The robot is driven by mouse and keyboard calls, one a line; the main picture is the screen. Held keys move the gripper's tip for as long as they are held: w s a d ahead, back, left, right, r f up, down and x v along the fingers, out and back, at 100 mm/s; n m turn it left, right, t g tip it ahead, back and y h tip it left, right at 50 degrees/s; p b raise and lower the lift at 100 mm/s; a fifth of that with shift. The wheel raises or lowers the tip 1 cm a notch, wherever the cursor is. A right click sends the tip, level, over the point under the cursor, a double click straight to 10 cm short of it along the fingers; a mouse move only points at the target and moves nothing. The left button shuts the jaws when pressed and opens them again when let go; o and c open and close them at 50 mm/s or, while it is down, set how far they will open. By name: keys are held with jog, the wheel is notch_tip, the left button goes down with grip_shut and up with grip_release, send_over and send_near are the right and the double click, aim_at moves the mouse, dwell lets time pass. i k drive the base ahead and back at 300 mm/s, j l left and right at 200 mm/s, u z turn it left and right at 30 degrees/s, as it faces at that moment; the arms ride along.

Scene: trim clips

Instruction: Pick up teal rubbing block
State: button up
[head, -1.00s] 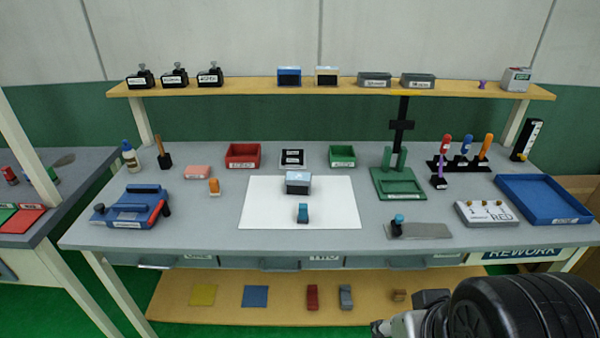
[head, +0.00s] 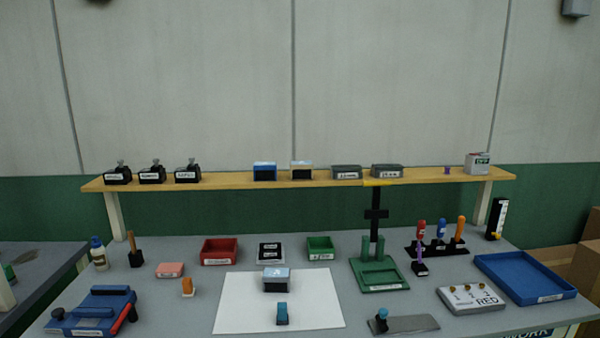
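The teal rubbing block (head: 282,314) stands on the white sheet (head: 240,309) near the front middle of the bench. It is small and blue-teal, and nothing touches its sides. A grey-blue box with a dark front (head: 277,281) sits just behind it on the same sheet. My gripper is not in view.
A flat grey plate with a dark, blue-topped knob (head: 405,326) and a green stand (head: 380,273) are to the right. The sheet is bare around the block.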

aim_at(282, 316)
jog(key=i+l+u, duration=0.6)
jog(key=l+u, duration=0.2)
jog(key=i+l+u, duration=0.15)
jog(key=l+u, duration=0.25)
